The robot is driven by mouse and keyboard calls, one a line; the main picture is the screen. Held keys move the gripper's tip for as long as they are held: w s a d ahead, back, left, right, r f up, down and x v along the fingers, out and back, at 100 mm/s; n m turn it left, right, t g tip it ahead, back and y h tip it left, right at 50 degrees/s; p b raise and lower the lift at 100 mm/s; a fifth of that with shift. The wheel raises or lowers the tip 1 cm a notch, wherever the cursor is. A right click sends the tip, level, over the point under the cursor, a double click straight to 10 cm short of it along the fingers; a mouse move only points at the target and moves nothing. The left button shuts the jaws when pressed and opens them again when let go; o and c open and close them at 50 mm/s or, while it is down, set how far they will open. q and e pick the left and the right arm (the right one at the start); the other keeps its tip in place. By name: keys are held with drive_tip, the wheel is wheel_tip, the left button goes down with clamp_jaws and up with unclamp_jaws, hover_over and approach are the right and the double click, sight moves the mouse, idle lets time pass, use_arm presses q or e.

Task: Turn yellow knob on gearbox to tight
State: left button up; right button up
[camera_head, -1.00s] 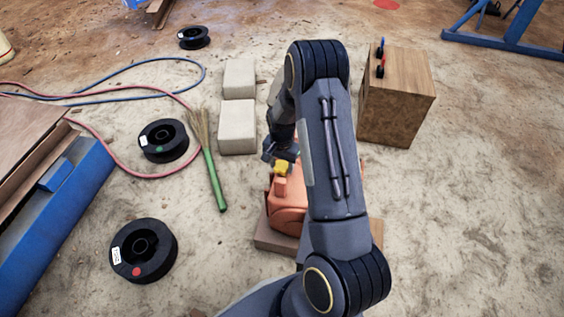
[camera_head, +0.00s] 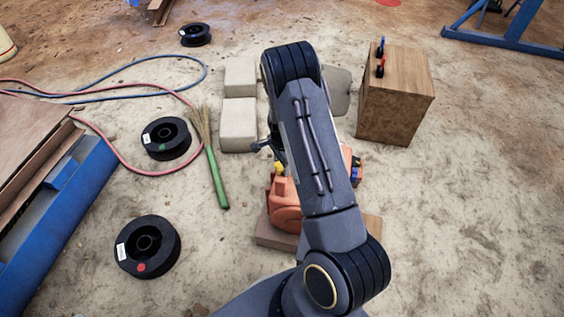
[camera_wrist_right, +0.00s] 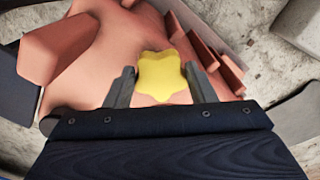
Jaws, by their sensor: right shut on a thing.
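The orange gearbox (camera_head: 285,212) stands on a brown board on the ground, largely covered by my right arm in the head view. Its yellow knob (camera_head: 279,168) shows just left of that arm. In the right wrist view the lobed yellow knob (camera_wrist_right: 162,77) sits on the orange housing. My right gripper (camera_wrist_right: 160,76) has one finger on each side of the knob and is shut on it. In the head view this gripper is mostly hidden behind my forearm. How far the knob is turned cannot be told. My left gripper is not in view.
Two pale blocks (camera_head: 239,125) lie behind and left of the gearbox, beside a green-handled broom (camera_head: 215,175). A wooden box (camera_head: 396,98) stands at the back right. Black spools (camera_head: 147,247) and hoses lie left.

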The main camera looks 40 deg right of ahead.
idle(0.4)
drive_tip(key=o, duration=1)
drive_tip(key=shift+r, duration=0.1)
wheel_tip(320, 180, up, 6)
drive_tip(key=p, duration=0.2)
drive_tip(key=shift+r+p, duration=0.15)
drive_tip(key=shift+p, duration=0.15)
drive_tip(key=shift+r, duration=0.65)
